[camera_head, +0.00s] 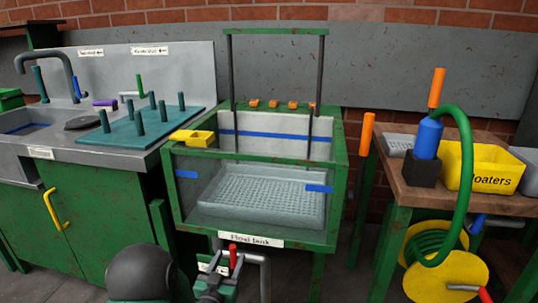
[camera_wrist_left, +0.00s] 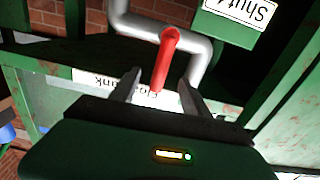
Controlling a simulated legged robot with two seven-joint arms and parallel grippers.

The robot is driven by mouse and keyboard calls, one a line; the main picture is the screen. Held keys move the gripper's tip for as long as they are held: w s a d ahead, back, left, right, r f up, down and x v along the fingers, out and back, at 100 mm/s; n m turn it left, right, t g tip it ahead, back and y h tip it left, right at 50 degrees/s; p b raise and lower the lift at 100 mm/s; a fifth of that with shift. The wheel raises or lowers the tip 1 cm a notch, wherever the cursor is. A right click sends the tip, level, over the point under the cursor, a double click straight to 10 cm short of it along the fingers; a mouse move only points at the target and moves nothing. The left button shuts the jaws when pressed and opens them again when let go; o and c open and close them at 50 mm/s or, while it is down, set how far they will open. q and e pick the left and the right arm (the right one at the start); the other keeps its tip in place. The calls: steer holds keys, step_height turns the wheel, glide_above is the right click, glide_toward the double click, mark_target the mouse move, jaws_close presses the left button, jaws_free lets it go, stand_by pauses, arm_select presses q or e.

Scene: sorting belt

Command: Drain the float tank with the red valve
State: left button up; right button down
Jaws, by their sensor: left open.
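The float tank (camera_head: 341,180) is a green-framed, clear-walled box with a grey perforated tray inside. Blue marks show on its walls, and I cannot tell the water level. The red valve (camera_head: 233,256) is a small lever on the grey pipe under the tank's front. In the left wrist view the red valve (camera_wrist_left: 166,58) points toward my gripper, its end between the fingertips. My left gripper (camera_head: 210,284) is open just in front of it. In the left wrist view, gaps show between the lever and both fingers of the gripper (camera_wrist_left: 161,84). My right gripper is not in view.
A sign beginning "Shut" (camera_wrist_left: 237,10) is beside the pipe (camera_head: 265,275). At left is a sink counter with a teal peg board (camera_head: 140,130).

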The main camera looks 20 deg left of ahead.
arm_select(q)
steer(key=v, duration=0.6)
stand_by(0.3)
steer(key=s+d+f+m+g+h+p, duration=0.1)
steer(key=d+f+m+g+h+p, duration=0.2)
steer(key=d+g, duration=0.45)
steer(key=s+d+r+g+h+p, duration=0.15)
steer(key=s+d+g+p, duration=0.25)
steer(key=s+d+g, duration=0.65)
steer(key=s+r+t+p, duration=0.1)
steer(key=s+r+p, duration=0.1)
steer(key=r+p, duration=1.6)
steer(key=s+r+t+p, duration=0.2)
steer(key=r+p, duration=1.7)
steer(key=r, duration=0.1)
steer(key=shift+a+r, duration=0.2)
steer(key=shift+a, duration=0.3)
